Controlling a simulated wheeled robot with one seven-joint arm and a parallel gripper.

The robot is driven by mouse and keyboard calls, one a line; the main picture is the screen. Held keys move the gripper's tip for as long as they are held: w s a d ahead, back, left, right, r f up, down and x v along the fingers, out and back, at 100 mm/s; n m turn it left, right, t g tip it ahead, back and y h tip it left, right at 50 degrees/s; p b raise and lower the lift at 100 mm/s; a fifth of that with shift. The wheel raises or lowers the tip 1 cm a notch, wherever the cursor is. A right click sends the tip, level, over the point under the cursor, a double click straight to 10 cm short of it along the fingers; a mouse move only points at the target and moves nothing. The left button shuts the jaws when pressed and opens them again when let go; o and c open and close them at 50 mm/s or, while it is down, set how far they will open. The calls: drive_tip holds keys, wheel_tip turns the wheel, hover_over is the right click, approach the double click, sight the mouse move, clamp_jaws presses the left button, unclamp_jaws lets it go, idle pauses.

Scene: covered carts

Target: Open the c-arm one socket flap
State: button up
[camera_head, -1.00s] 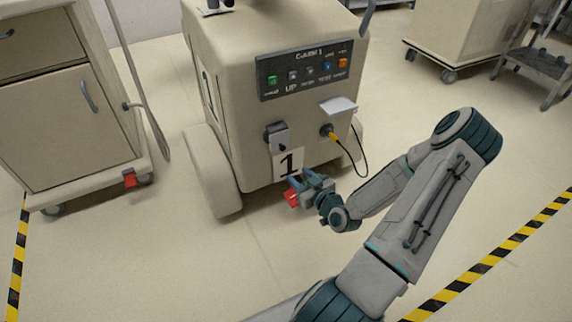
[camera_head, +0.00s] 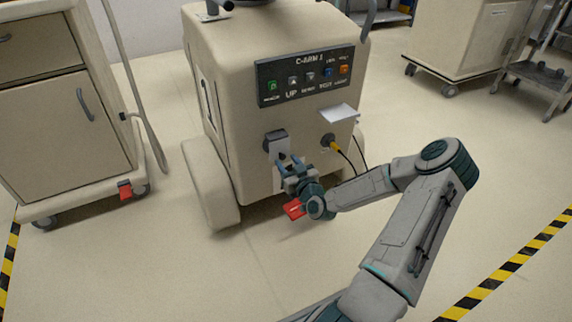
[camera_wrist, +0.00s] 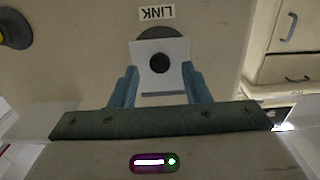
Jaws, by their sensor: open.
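The beige C-arm 1 cart (camera_head: 225,80) stands ahead of me. On its front, left of the yellow plug (camera_head: 329,140), is a socket with a dark housing (camera_head: 270,139) and a pale flap (camera_head: 281,147) in front of it. In the wrist view, the picture is upside down and the pale flap (camera_wrist: 160,50) covers part of a dark round socket, with a dark circle on the flap. My gripper (camera_head: 286,161) is open just below the flap. In the wrist view its two blue fingers (camera_wrist: 160,88) stand on either side of the flap's near end; contact cannot be told.
A white plate (camera_head: 340,113) sticks out above the plugged socket, whose cable hangs right of my gripper. A red pedal (camera_head: 294,208) lies low behind my wrist. A drawer cart (camera_head: 60,130) stands left; another cart (camera_head: 463,45) stands back right. The floor between is clear.

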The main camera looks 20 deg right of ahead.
drive_tip(key=shift+w, duration=0.75)
clamp_jaws()
drive_tip(key=shift+s+r, duration=0.1)
drive_tip(key=shift+r, duration=0.05)
